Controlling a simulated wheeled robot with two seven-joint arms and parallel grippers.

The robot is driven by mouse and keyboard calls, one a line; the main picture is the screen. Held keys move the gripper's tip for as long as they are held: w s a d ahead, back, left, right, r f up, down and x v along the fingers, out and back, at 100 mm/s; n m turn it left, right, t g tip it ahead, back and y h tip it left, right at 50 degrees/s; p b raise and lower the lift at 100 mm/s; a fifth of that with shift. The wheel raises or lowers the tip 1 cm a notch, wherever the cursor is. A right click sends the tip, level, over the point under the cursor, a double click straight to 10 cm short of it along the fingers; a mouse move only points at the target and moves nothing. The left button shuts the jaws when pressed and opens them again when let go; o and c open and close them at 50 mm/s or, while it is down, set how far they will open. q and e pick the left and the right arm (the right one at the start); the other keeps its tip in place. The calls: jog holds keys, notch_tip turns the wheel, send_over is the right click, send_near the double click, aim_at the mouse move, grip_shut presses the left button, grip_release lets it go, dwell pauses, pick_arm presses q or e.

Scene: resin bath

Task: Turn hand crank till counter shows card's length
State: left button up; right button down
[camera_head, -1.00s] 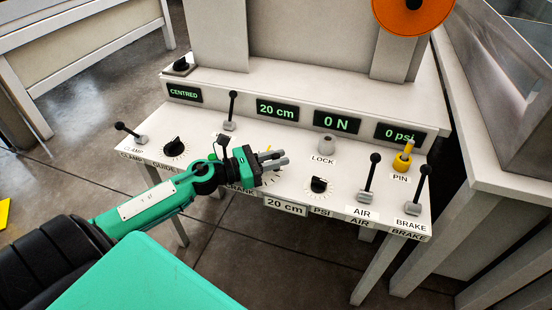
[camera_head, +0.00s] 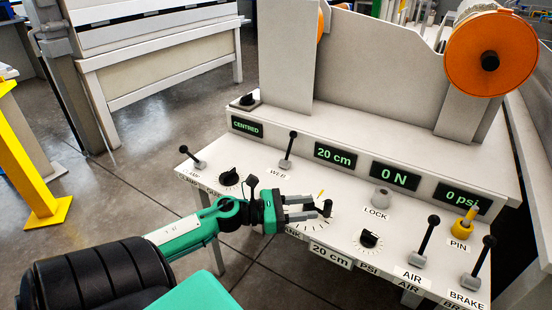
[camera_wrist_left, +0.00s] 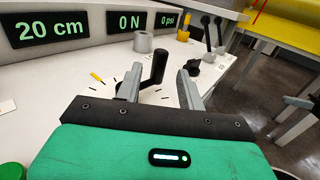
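The hand crank (camera_head: 327,208) is a black upright handle over a tick-marked dial on the sloping white console. It also shows in the left wrist view (camera_wrist_left: 155,68). My left gripper (camera_head: 314,207) is open, its two grey fingers pointing at the crank handle. In the left wrist view the handle stands in line with the gap between the fingers (camera_wrist_left: 160,88); I cannot tell whether they touch it. The counter (camera_head: 335,156) reads 20 cm in green. The card (camera_head: 330,256) on the console's front edge reads 20 cm. My right gripper is not in view.
A lock knob (camera_head: 381,197), a PSI knob (camera_head: 369,239), a yellow pin (camera_head: 465,222), and air (camera_head: 424,241) and brake (camera_head: 479,263) levers lie right of the crank. The web lever (camera_head: 289,150) stands behind my gripper. An orange reel (camera_head: 470,72) sits above the console.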

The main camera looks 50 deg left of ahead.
pick_arm(q)
jog(key=v, duration=0.7)
jog(key=shift+s+a, duration=0.15)
jog(key=shift+s, duration=0.05)
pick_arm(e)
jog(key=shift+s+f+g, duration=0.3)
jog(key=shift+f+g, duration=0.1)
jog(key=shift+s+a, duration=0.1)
